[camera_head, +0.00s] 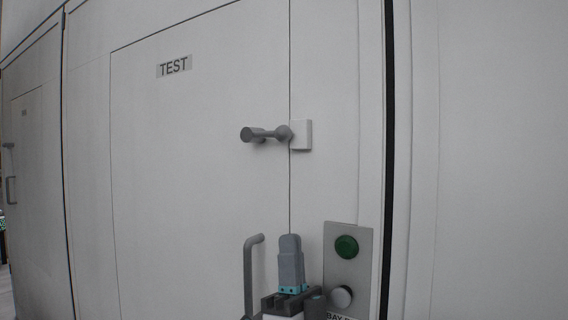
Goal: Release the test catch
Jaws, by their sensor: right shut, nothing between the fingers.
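The panel door (200,180) is light grey and carries a TEST label (174,67). The test catch (264,134) is a grey lever with a round knob at its left end. It lies about level across the door's right edge seam, its right end at a small white block (302,135) on the frame. My right gripper (290,243) is at the bottom centre, pointing up, shut and empty. In the picture it is below the catch and apart from it. My left gripper is not in view.
A grey vertical handle (250,275) shows just left of my right gripper. Another door with a handle (10,175) is at far left.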

